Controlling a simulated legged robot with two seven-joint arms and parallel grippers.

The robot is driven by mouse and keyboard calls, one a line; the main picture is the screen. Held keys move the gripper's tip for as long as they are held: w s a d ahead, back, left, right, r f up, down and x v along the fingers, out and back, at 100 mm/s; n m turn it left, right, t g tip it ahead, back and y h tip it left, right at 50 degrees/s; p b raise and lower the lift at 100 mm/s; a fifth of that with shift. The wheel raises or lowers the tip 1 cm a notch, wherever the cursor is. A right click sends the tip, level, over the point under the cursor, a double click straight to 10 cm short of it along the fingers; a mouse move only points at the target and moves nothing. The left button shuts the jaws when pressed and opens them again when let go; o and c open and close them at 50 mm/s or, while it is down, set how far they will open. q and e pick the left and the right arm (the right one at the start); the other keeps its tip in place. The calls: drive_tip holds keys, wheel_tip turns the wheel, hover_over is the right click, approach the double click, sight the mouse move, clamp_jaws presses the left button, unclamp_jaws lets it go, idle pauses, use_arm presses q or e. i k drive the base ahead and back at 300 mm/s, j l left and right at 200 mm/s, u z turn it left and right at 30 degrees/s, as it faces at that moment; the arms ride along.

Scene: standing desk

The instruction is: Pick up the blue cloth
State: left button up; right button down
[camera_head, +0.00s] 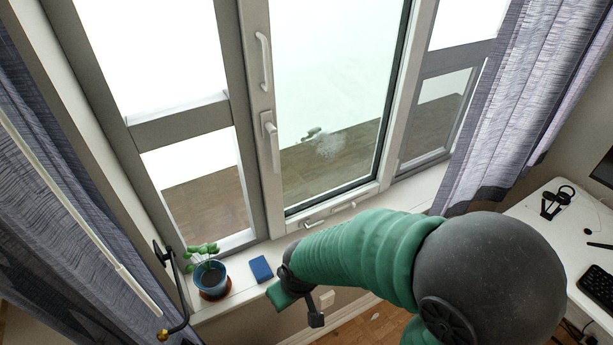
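The blue cloth (261,269) is a small, flat, folded-looking rectangle lying on the white windowsill (232,292), just right of a potted plant. My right arm, in a green sleeve, comes in from the lower right. The end of my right gripper (300,304) is just right of the cloth and nearer to me in the picture, apart from it. The cloth is not in its grasp. The fingers are partly hidden by the arm, and I cannot tell how far apart they are. My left gripper is not in view.
A potted plant (209,275) stands left of the cloth. A dark curtain hook (172,285) and curtain (60,190) are further left. The window (325,100) rises behind the sill. A white desk (560,235) with a keyboard (598,288) is at right.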

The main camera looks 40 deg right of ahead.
sight(262, 271)
drive_tip(key=k, duration=0.5)
drive_tip(key=k+u, duration=0.15)
drive_tip(key=u, duration=1.8)
drive_tip(key=k+l+u, duration=0.2)
drive_tip(key=k+l, duration=0.25)
drive_tip(key=l, duration=0.4)
drive_tip(key=k+l+u, duration=0.2)
drive_tip(key=k+l, duration=0.3)
drive_tip(key=l, duration=0.25)
drive_tip(key=k+l+u, duration=0.2)
drive_tip(key=k+l, duration=0.4)
drive_tip(key=l, duration=0.1)
